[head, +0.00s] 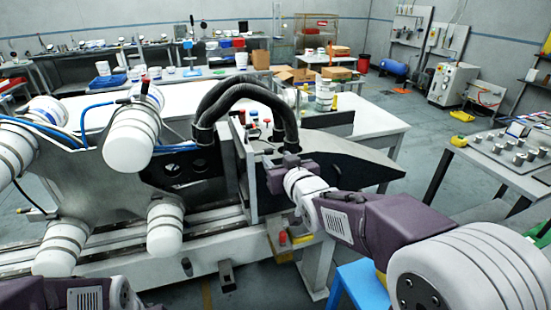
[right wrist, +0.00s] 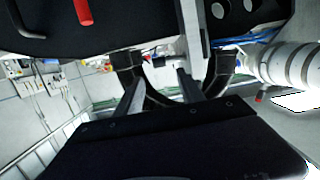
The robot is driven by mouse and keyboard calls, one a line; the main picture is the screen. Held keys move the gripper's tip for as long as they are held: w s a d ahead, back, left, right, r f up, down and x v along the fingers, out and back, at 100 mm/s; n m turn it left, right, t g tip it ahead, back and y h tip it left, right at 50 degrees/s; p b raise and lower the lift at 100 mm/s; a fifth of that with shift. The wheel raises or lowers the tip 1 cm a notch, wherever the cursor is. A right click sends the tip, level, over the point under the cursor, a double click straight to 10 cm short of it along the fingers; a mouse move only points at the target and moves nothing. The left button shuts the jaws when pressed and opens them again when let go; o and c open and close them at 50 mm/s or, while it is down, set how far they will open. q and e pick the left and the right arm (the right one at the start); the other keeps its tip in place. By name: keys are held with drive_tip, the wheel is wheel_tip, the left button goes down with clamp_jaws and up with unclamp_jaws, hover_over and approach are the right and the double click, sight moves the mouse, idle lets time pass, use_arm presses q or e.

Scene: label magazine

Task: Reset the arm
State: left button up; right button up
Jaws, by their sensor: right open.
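My right arm reaches in from the right in the head view. Its gripper (head: 284,172) is at the dark side plate of the label machine (head: 345,162), just below the thick black hoses (head: 245,95). In the right wrist view the two fingers of the right gripper (right wrist: 160,88) stand apart with nothing visible between them. Dark machine parts are close around the fingertips; I cannot tell whether they touch. Part of my left arm shows at the bottom left of the head view, but its gripper is out of the picture.
White cylinders (head: 131,138) on a metal frame fill the left. A white table (head: 377,125) stands behind the machine. A bench with metal parts (head: 505,150) is at the right. A blue stool (head: 362,285) is below my right arm. Open floor lies between table and bench.

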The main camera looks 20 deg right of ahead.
drive_tip(key=s+f+g+p, duration=0.1)
drive_tip(key=s+f+g, duration=0.35)
drive_tip(key=f, duration=0.45)
drive_tip(key=s+f+g+p, duration=0.2)
drive_tip(key=s+f+g, duration=0.2)
drive_tip(key=s+f, duration=0.3)
drive_tip(key=s+f+g, duration=0.6)
drive_tip(key=s+f, duration=0.1)
drive_tip(key=s, duration=0.5)
drive_tip(key=shift+f+m, duration=0.3)
drive_tip(key=shift+f, duration=0.05)
drive_tip(key=shift+s+a, duration=0.1)
